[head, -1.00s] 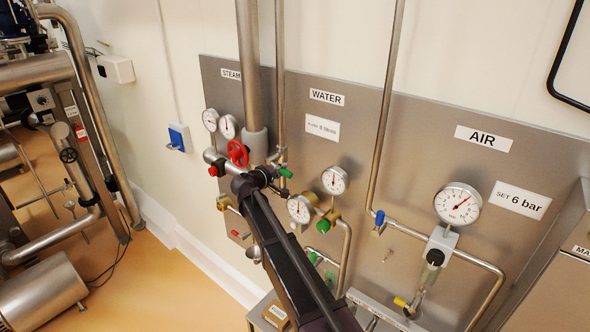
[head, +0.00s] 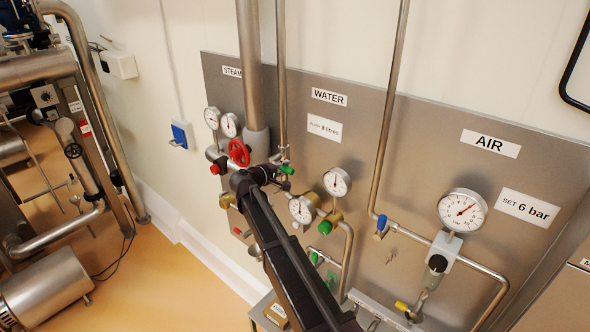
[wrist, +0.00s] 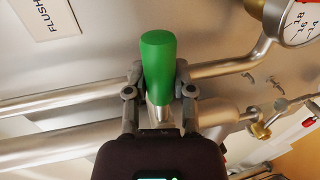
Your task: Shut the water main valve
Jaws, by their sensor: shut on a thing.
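The green valve handle (head: 287,170) is below the WATER label (head: 329,97) on the steel panel. In the wrist view the green handle (wrist: 158,62) stands between my two fingers, upright in the picture, with a metal stem below it. My gripper (wrist: 159,88) is shut on this handle, one finger on each side. Steel pipes run roughly sideways behind it. In the head view my gripper (head: 277,175) is small and partly hidden by my own wrist, and the valve body cannot be made out clearly.
A red handwheel (head: 239,152) and two steam gauges are close on the left. Two water gauges (head: 337,181) and a green knob (head: 325,227) are close on the right. The air gauge (head: 462,211) and a blue handle (head: 381,226) are farther right. Open floor lies at lower left.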

